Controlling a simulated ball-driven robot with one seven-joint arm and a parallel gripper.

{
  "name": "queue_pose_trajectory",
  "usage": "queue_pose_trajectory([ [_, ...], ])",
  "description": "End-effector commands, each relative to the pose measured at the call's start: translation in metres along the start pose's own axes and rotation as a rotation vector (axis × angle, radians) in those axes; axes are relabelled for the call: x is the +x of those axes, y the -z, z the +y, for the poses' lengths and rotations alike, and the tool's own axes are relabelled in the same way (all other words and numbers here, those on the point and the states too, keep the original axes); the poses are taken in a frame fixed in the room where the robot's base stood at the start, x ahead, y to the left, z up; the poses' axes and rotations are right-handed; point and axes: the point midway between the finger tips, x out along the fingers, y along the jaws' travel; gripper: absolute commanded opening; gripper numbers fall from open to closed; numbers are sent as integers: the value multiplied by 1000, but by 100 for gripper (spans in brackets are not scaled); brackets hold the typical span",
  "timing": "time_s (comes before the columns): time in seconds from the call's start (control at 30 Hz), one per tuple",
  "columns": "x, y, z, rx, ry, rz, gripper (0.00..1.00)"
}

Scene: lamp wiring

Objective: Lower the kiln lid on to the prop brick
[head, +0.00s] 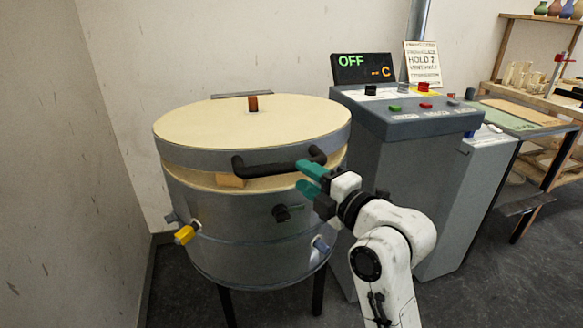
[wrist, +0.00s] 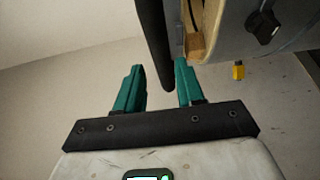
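The kiln lid (head: 205,128) is a round cream slab with a grey metal rim, nearly level over the kiln body (head: 235,240). A narrow gap shows between them at the front. The tan prop brick (head: 230,181) sits in this gap, close under the lid rim; I cannot tell if they touch. It also seems to show in the wrist view (wrist: 195,46). The black lid handle (head: 275,168) sticks out at the front. My gripper (head: 308,177) is at its right end with teal fingers apart. In the wrist view the handle (wrist: 155,45) reaches between the open fingertips (wrist: 160,80), unclamped.
A grey control cabinet (head: 405,115) stands right of the kiln, with a display reading OFF (head: 362,68). A wall is close on the left. A worktable (head: 520,118) is far right.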

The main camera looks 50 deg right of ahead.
Motion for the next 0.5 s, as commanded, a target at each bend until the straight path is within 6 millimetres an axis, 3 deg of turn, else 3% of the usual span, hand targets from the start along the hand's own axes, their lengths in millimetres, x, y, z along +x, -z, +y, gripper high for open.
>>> queue_pose_trajectory([
  [0.2, -21, 0, 3, 2, 3, 0, 38],
  [0.5, -29, 0, 0, 0, -1, 0, 38],
])
